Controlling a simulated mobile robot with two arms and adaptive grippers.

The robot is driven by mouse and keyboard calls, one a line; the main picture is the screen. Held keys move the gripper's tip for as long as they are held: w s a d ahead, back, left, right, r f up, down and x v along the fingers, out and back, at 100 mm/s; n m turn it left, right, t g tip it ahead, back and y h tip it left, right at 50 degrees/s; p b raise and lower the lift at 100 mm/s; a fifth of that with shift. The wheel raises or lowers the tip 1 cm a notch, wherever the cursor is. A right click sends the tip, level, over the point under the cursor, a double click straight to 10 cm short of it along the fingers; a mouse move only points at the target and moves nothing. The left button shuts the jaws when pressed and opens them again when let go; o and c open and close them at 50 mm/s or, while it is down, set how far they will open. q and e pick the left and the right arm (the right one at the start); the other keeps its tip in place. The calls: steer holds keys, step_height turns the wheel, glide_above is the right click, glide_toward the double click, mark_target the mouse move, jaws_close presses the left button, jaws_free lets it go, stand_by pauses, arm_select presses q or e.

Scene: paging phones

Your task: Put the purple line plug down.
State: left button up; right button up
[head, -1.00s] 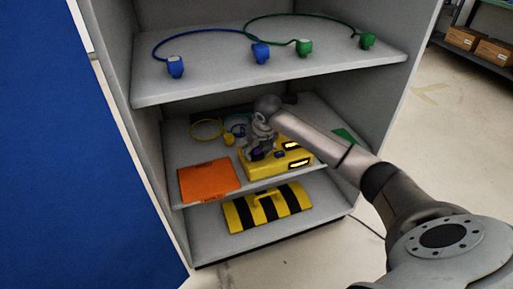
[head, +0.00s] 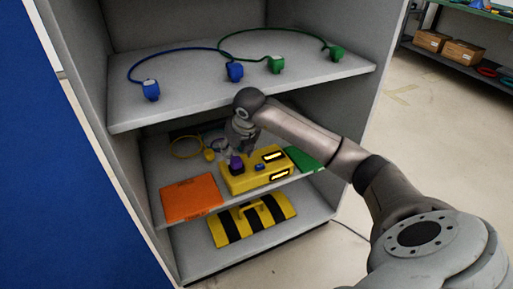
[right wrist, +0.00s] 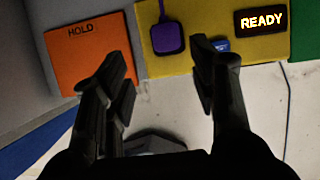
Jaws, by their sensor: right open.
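The purple line plug (head: 236,163) sits on the left part of the yellow box (head: 232,184) on the middle shelf. In the right wrist view the purple plug (right wrist: 168,39) rests on the yellow panel with a purple cord running up from it. My right gripper (right wrist: 160,68) is open and empty, its fingers apart on either side below the plug and not touching it. In the head view the right gripper (head: 240,138) is just above and behind the plug, partly hidden by its own wrist. My left gripper is not in view.
An orange HOLD pad (head: 190,198) lies left of the yellow box, and a green pad (head: 305,158) lies to its right. Blue plugs (head: 151,90) and green plugs (head: 275,64) with cords lie on the upper shelf. A yellow-black striped case (head: 250,220) is below.

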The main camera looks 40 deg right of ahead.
steer(key=s+a+n+t+y, duration=0.2)
steer(key=a+y, duration=0.7)
steer(key=a, duration=1.2)
steer(key=s+a+r+m+t+y, duration=0.1)
steer(key=a+r+m+t+y, duration=0.25)
steer(key=r, duration=0.35)
steer(key=s+a+r+m+t+y, duration=0.2)
steer(key=a+r+m+t+y, duration=0.15)
steer(key=r, duration=0.35)
steer(key=d+f+m+t+h, duration=0.1)
steer(key=d+m+t+h, duration=0.6)
steer(key=d+m+h, duration=0.6)
step_height(320, 180, down, 9)
steer(key=s+d+m+g+h, duration=0.3)
steer(key=m+g+h, duration=0.1)
steer(key=m, duration=0.5)
steer(key=s+d+f+m+g+h, duration=0.1)
steer(key=s+f+m+g, duration=0.4)
steer(key=s+f, duration=0.4)
steer(key=s+a+f+g+y, duration=0.3)
steer(key=s+f+g, duration=0.5)
steer(key=s, duration=0.6)
steer(key=shift+s+a+f+n, duration=0.35)
steer(key=shift+a+f, duration=0.2)
steer(key=shift+a, duration=0.3)
steer(key=shift+d, duration=0.1)
